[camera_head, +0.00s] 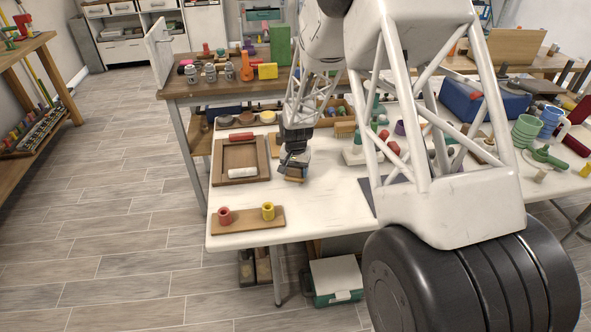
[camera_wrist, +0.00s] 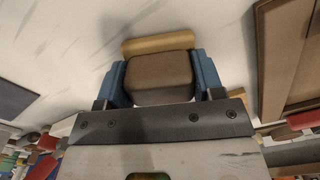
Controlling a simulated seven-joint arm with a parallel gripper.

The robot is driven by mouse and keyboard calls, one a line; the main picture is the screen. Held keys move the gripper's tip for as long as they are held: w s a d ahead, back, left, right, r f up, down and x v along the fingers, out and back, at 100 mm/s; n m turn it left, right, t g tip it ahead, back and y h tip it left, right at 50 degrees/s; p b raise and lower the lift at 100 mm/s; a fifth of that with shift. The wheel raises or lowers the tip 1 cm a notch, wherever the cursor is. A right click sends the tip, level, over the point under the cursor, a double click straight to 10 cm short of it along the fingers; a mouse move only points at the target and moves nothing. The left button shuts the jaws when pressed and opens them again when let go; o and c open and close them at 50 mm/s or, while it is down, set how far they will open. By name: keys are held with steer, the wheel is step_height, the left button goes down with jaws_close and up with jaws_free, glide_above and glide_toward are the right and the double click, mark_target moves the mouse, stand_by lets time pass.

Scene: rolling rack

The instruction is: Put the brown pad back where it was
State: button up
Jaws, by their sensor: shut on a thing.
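In the wrist view, the brown pad (camera_wrist: 160,78), a dark brown block with rounded edges, sits between the blue fingers of my gripper (camera_wrist: 162,82). My gripper is shut on it. A tan strip (camera_wrist: 158,44) shows along its far side; I cannot tell whether it is part of the pad. In the head view, my gripper (camera_head: 294,170) is low over the white table, just right of the brown tray (camera_head: 216,166). The pad is mostly hidden there. A tan edge (camera_head: 295,179) shows under the fingers; I cannot tell whether it touches the table.
A white roller (camera_head: 242,172) lies in the tray. A wooden board (camera_head: 238,228) with a red ring (camera_head: 225,217) and a yellow ring (camera_head: 268,211) is at the front left. Small round pieces line the table behind the tray. White table (camera_head: 320,215) is clear in front of my gripper.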

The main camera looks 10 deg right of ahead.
steer(key=o, duration=1)
steer(key=shift+c, duration=0.2)
steer(key=shift+r, duration=0.2)
step_height(320, 180, up, 11)
steer(key=shift+r, duration=0.45)
